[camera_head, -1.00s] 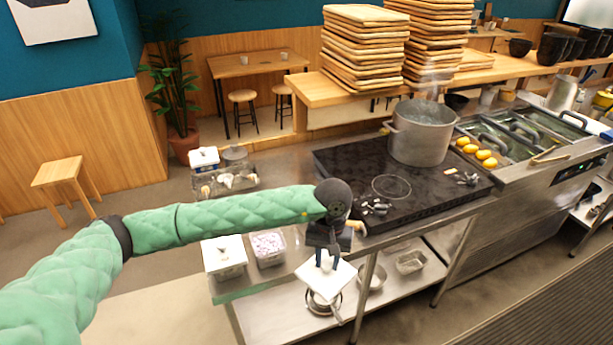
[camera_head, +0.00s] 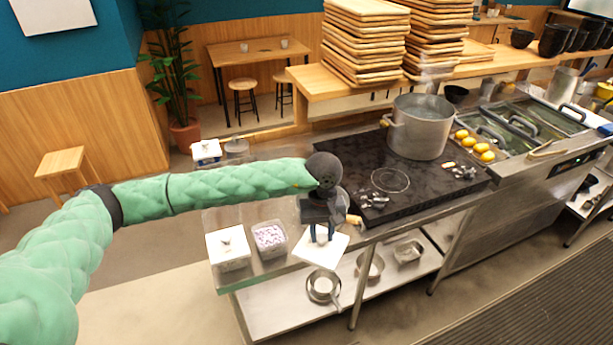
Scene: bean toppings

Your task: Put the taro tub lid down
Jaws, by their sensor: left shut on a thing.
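My left gripper (camera_head: 320,232) points down and is shut on the knob of the white square taro tub lid (camera_head: 322,254). The lid is near the front edge of the steel counter, to the right of the tubs; I cannot tell whether it touches the counter. The open taro tub (camera_head: 269,239) holds pale purple pieces and stands left of the lid. My right gripper is not in view.
A tub with its white lid on (camera_head: 228,246) stands left of the open tub. A black cooktop (camera_head: 345,165) with a steel pot (camera_head: 420,127) lies to the right. Pans (camera_head: 323,288) sit on the shelf below.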

